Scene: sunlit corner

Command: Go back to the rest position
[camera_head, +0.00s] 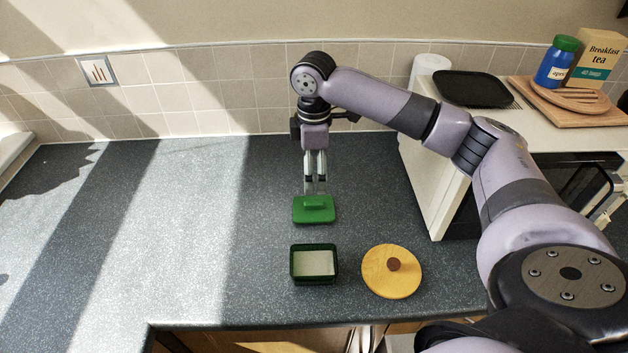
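My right gripper (315,190) comes in from the right and points down just behind the handle of a green lid (314,214). Its two fingers are close together with a narrow gap between them. I cannot tell whether they touch the lid or how far they are open. The lid looks flat on the dark counter. A dark green open box (314,280) with a pale inside stands in front of it. My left gripper is not in view.
A round yellow lid (389,284) with a brown knob lies right of the box. A white microwave (433,205) stands at the right; on it are a black tray (474,89), boards, a blue jar (556,64) and a tea box (597,56). The counter's left side (160,240) is clear.

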